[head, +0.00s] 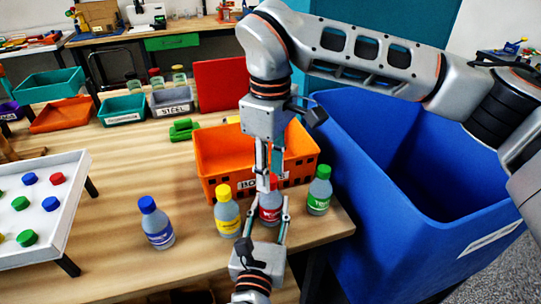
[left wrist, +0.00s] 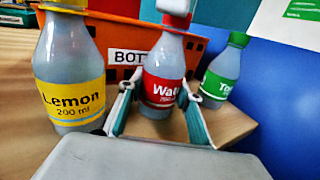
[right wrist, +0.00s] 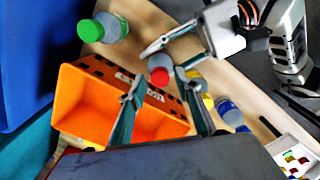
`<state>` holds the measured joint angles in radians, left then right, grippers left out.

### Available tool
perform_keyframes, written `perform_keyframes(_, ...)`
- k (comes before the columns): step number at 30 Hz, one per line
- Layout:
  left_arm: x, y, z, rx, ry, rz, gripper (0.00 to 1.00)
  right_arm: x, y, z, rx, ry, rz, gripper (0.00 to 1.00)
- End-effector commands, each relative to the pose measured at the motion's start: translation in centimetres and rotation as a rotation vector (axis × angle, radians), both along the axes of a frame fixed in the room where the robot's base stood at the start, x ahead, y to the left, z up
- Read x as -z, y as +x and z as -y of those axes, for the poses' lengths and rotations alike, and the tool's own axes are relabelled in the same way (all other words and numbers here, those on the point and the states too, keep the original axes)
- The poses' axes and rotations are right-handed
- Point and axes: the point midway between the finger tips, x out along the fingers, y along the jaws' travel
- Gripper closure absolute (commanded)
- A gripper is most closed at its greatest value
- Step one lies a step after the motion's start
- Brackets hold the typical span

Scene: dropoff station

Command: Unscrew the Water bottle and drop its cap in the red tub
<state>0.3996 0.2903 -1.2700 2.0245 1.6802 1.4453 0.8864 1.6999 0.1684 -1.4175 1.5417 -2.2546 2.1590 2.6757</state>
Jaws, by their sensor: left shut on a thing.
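The Water bottle, with its red label, stands upright on the table in the head view (head: 270,212) and the left wrist view (left wrist: 164,88). Its red cap (right wrist: 160,76) is on top, partly hidden in the head view. My left gripper (left wrist: 155,95) is shut on the bottle's body, one finger on each side. My right gripper (right wrist: 162,92) points down from above, its fingers apart, with the cap seen between them and nothing visibly gripped. A red panel-like shape (head: 218,84) stands behind the orange crate; I cannot tell whether it is the red tub.
A yellow-capped Lemon bottle (head: 227,212) and a green-capped bottle (head: 319,190) flank the Water bottle closely. A blue-capped bottle (head: 156,222) stands farther left. The orange crate (head: 210,165) is just behind. A big blue bin (head: 345,165) is right, a white tray (head: 65,170) left.

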Motion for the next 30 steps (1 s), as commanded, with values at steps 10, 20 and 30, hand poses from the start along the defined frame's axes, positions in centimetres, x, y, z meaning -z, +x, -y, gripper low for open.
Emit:
perform_keyframes(10, -0.03, 0.0, 0.0, 0.0, 0.0, 0.0, 1.0, 0.72, -0.01, 0.02, 0.0, 0.0, 0.0, 0.67)
perform_keyframes(20, -0.03, 0.0, 0.0, 0.0, 0.0, 0.0, 1.0, 0.7, 0.0, 0.02, -0.001, 0.0, 0.0, 1.0)
perform_keyframes(30, -0.03, 0.0, 0.0, 0.0, 0.0, 0.0, 1.0, 0.61, 0.08, 0.08, -0.302, -0.003, 0.003, 1.0)
